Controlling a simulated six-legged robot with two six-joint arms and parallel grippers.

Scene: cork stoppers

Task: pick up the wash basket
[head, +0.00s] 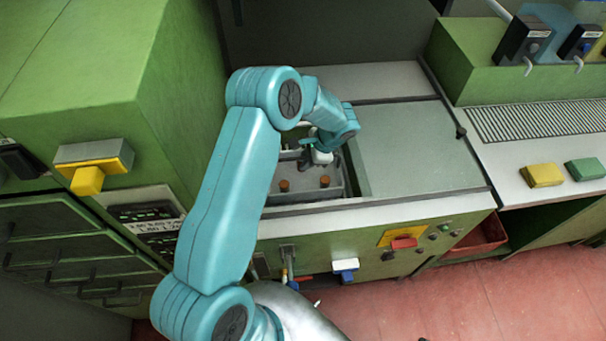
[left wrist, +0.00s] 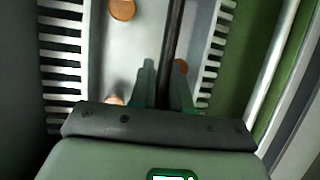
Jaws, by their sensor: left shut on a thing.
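The wash basket (head: 304,186) is a grey open container in a well of the green bench, below my left arm. In the left wrist view its slotted sides (left wrist: 62,62) run along both edges of a pale floor. Brown cork stoppers (head: 284,185) stand in it, and a few also show in the left wrist view (left wrist: 122,9). A dark handle bar (left wrist: 174,40) crosses over the basket. My left gripper (head: 318,156) is shut on this bar, with one finger on each side of it. My arm hides part of the basket. My right gripper is out of view.
A flat grey lid or worktop (head: 415,150) lies right of the well. A tall green cabinet (head: 95,75) stands close on the left. A yellow block (head: 542,175), a green block (head: 586,169) and a slotted grille (head: 540,119) are at the right.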

